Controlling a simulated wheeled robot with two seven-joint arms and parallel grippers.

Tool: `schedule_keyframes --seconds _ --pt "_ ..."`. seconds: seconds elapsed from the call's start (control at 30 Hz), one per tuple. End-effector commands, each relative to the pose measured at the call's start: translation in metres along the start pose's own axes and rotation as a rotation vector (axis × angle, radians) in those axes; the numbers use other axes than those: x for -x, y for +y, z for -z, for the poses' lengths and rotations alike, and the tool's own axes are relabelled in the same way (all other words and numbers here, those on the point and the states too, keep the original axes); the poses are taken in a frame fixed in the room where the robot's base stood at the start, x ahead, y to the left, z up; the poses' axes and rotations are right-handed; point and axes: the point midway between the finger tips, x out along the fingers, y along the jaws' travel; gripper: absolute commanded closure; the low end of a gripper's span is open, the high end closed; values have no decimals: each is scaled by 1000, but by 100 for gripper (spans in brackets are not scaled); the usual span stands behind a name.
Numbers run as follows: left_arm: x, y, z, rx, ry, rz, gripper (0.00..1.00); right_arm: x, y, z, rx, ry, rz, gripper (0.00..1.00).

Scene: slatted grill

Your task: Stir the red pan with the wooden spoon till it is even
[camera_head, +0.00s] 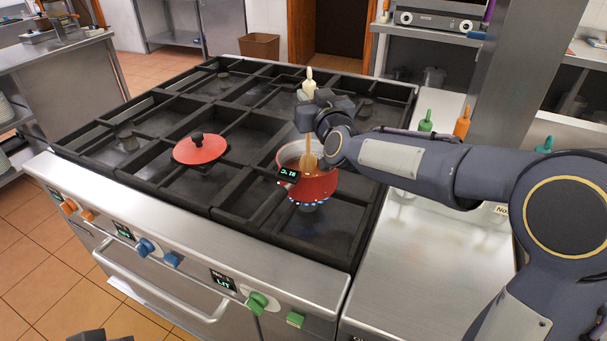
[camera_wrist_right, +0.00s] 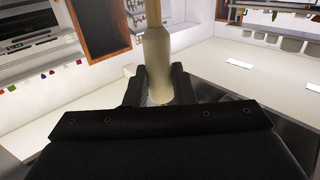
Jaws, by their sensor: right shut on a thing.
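The red pan (camera_head: 318,188) sits on the front right burner of the black grate, with small blue flames under it. A small dark readout hangs at its left rim by the handle. My right gripper (camera_head: 312,108) is above the pan, shut on the wooden spoon (camera_head: 309,161). The spoon stands nearly upright with its bowl end down inside the pan's mouth. Its pale handle (camera_wrist_right: 157,60) shows between the fingers (camera_wrist_right: 158,85) in the right wrist view. The pan's contents are too small to judge.
A red lid (camera_head: 201,150) with a black knob lies on the grate to the left. Green and orange bottles (camera_head: 462,122) stand behind my right arm. The steel counter (camera_head: 410,265) right of the stove is clear in front. Knobs line the stove's front edge.

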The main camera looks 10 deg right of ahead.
Motion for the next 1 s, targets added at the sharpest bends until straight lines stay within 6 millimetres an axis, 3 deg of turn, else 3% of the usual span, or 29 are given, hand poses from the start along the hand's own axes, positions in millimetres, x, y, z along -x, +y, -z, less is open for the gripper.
schedule_keyframes --seconds 1.0 --pt "65 30 33 0 0 0 64 0 0 86 0 1 0 100"
